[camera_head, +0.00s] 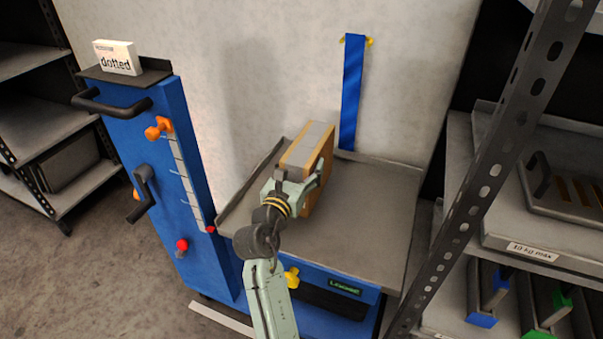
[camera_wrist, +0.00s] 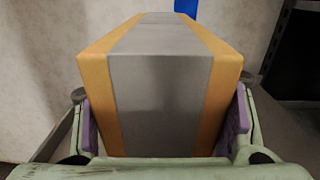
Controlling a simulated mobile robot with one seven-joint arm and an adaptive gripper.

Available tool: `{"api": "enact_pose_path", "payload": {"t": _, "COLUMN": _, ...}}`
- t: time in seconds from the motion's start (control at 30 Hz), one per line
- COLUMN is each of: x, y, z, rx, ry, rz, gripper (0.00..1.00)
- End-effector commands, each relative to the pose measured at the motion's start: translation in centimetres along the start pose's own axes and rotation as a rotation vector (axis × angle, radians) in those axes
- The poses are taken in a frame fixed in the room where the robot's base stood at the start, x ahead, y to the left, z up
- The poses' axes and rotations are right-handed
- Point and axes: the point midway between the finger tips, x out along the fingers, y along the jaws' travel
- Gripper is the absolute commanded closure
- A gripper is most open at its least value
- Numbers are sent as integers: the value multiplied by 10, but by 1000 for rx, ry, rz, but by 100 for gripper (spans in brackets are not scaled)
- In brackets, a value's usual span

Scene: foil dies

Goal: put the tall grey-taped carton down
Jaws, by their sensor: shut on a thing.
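The tall carton (camera_head: 308,149) is tan-orange with a wide grey tape band along its middle. In the head view it stands roughly upright at the left part of the grey tray-like table top (camera_head: 373,205). My gripper (camera_head: 297,187) is shut on it from the front. In the wrist view the carton (camera_wrist: 160,95) fills the middle, with a purple finger pad on each side of it. Its lower end is partly hidden by my gripper, so I cannot tell whether it touches the table top.
A blue cabinet (camera_head: 155,190) with handles and orange and red knobs stands left of the table. A white "dotted" box (camera_head: 117,57) lies on top. A blue strip (camera_head: 352,90) hangs on the wall behind. A metal rack post (camera_head: 480,170) rises at right. The table's right part is clear.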

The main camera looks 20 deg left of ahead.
Motion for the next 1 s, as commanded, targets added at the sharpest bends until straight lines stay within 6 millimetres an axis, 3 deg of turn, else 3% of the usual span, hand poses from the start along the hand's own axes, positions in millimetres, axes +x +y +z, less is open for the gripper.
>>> {"api": "enact_pose_path", "payload": {"t": 0.13, "x": -1, "y": 0, "z": -19, "rx": -3, "ry": -2, "rz": 1, "gripper": 90}}
{"api": "enact_pose_path", "payload": {"t": 0.5, "x": -1, "y": 0, "z": -22, "rx": -2, "ry": -4, "rz": -1, "gripper": 90}}
{"api": "enact_pose_path", "payload": {"t": 0.53, "x": -1, "y": 0, "z": -24, "rx": -2, "ry": 1, "rz": -1, "gripper": 36}}
{"api": "enact_pose_path", "payload": {"t": 0.83, "x": -1, "y": 0, "z": -24, "rx": -2, "ry": 1, "rz": -1, "gripper": 16}}
{"api": "enact_pose_path", "payload": {"t": 1.0, "x": -1, "y": 0, "z": -24, "rx": -2, "ry": 1, "rz": -1, "gripper": 16}}
